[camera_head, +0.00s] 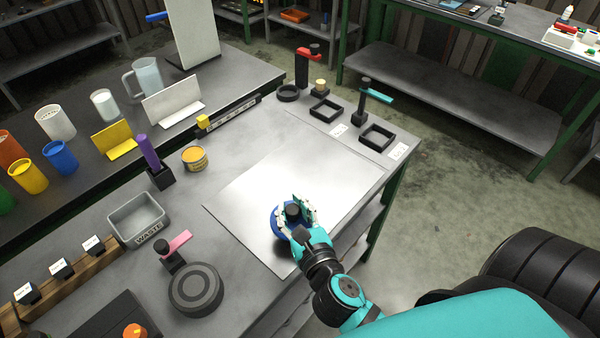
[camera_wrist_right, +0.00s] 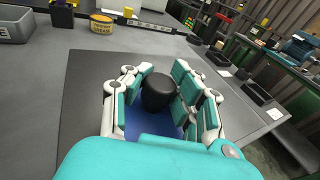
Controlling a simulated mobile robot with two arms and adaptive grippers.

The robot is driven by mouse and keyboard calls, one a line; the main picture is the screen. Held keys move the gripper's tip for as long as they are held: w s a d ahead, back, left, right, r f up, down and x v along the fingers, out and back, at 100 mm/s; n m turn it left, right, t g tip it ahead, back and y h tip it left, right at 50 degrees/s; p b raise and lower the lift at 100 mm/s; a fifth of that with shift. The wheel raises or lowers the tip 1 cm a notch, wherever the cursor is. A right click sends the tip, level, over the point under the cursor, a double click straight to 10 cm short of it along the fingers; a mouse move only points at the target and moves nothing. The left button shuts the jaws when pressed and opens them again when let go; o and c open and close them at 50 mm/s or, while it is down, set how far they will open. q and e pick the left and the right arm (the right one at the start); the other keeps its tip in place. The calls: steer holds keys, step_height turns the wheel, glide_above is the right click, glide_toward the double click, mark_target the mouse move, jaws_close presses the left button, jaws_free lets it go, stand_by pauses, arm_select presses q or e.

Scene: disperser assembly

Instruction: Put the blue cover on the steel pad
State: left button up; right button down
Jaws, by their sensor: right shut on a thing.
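The blue cover (camera_head: 279,221) is a round blue piece with a black knob (camera_head: 292,210) on top. It is over the near part of the steel pad (camera_head: 260,185), a flat bright sheet on the table. My right gripper (camera_head: 297,207) is shut on the cover's knob. The right wrist view shows the black knob (camera_wrist_right: 158,90) between the fingers, with the blue cover (camera_wrist_right: 150,128) below it. I cannot tell whether the cover touches the pad. The gripper hides part of the cover. My left gripper is not in view.
A grey waste bin (camera_head: 138,219), a round dark disc (camera_head: 196,289) and a yellow tin (camera_head: 194,159) stand left of the pad. Black square frames (camera_head: 376,137) and a red-topped holder (camera_head: 307,65) stand at the far end. Most of the pad is bare.

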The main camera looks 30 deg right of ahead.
steer(key=w+d, duration=0.1)
steer(key=w, duration=0.1)
steer(key=w+d+p, duration=0.1)
steer(key=w, duration=0.1)
steer(key=w+d, duration=0.2)
steer(key=shift+w+f, duration=0.1)
steer(key=w+d, duration=0.1)
steer(key=w+d+p, duration=0.1)
steer(key=w, duration=0.1)
steer(key=shift+w+d+f, duration=0.1)
steer(key=shift+f, duration=0.25)
steer(key=shift+w+d, duration=0.1)
steer(key=shift+w, duration=0.1)
steer(key=shift+w+d, duration=0.3)
steer(key=shift+w, duration=0.1)
step_height(320, 180, down, 3)
steer(key=shift+f+b, duration=0.15)
steer(key=shift+b, duration=0.35)
steer(key=shift+f, duration=0.25)
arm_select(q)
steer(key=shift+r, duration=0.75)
